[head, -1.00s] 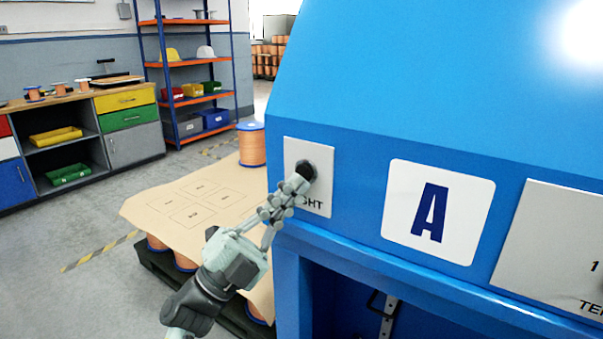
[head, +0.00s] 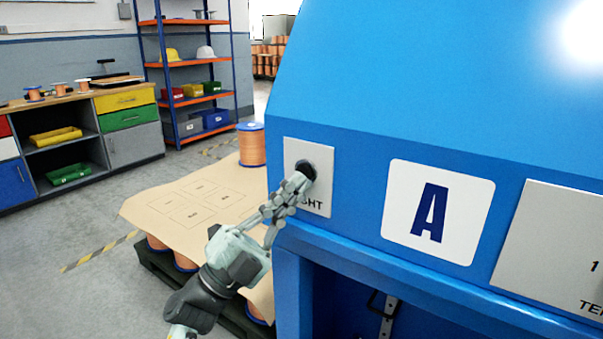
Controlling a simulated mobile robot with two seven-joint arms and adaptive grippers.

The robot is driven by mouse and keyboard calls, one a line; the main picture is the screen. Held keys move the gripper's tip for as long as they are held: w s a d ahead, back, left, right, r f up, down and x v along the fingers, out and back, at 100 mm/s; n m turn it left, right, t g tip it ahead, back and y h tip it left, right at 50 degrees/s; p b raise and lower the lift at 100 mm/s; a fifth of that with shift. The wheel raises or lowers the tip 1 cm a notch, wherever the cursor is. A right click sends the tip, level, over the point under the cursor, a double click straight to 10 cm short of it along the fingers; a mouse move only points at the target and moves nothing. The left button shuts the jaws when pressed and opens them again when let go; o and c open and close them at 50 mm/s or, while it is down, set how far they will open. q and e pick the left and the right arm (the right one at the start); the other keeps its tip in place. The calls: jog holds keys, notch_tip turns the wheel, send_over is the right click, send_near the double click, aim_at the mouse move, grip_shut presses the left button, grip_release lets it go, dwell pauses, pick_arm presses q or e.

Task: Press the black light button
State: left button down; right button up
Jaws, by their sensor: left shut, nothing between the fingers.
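The black light button (head: 307,168) sits on a pale plate (head: 320,155) on the blue machine's front face. The plate's lettering is partly hidden by my gripper; "GHT" can be read. My left gripper (head: 299,183) is shut and empty, and its fingertips are at the lower left edge of the button. I cannot tell whether they touch it. My right gripper is not in view.
The blue machine (head: 420,90) fills the right side, with a white "A" sign (head: 470,215) and an open recess below. A cardboard-topped pallet (head: 150,205) with copper spools stands left of it. A workbench (head: 135,140) and a shelf rack (head: 190,62) stand behind.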

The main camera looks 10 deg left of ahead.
pick_arm(q)
jog(key=shift+w, duration=0.15)
dwell(0.4)
jog(key=shift+w+d, duration=0.1)
jog(key=shift+w, duration=0.15)
jog(key=shift+s, duration=0.25)
dwell(0.5)
jog(key=s+a, duration=0.2)
jog(key=s, duration=0.3)
jog(key=shift+s, duration=0.35)
jog(key=shift+a, duration=0.1)
